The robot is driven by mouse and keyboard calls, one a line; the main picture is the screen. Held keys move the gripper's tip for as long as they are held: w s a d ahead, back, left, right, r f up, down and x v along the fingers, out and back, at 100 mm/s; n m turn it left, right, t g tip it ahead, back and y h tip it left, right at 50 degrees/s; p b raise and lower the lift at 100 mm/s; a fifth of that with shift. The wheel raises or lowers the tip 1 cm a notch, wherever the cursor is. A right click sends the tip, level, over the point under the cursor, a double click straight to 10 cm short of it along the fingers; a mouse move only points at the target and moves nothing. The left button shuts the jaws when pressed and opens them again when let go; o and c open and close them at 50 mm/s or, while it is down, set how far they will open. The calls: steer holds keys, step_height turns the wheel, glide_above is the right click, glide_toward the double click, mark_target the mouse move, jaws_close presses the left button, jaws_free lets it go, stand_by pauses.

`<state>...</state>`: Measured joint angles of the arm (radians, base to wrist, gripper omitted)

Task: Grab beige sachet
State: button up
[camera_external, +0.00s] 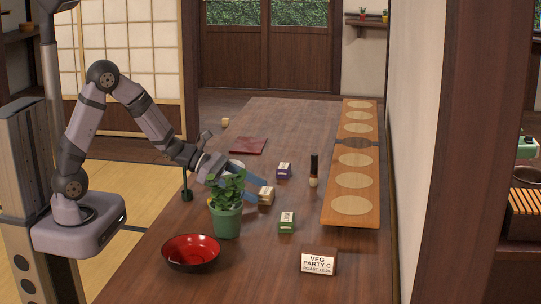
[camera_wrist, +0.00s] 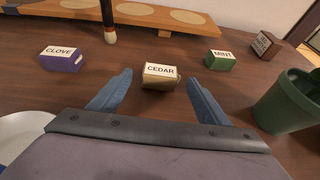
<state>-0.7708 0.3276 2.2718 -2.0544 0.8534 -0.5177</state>
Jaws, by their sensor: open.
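The beige sachet (camera_wrist: 160,84) is a small tan block with a white label reading CEDAR. It stands on the wooden table in the middle of the wrist view, and also shows in the external view (camera_external: 266,197). My gripper (camera_external: 258,190) has blue fingers and is open, low over the table. In the wrist view its fingers lie to the left and right, with the sachet just ahead of and between the fingertips. I see no contact with it.
A purple CLOVE sachet (camera_wrist: 62,58) lies left and a green MINT sachet (camera_wrist: 220,60) right. A potted plant (camera_external: 226,220) stands close in front of my gripper.

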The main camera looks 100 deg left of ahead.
steer(key=shift+x, duration=1.3)
steer(key=c, duration=1.1)
steer(key=shift+r, duration=0.1)
step_height(320, 180, up, 10)
steer(key=shift+f+p, duration=0.1)
steer(key=shift+p, duration=1.15)
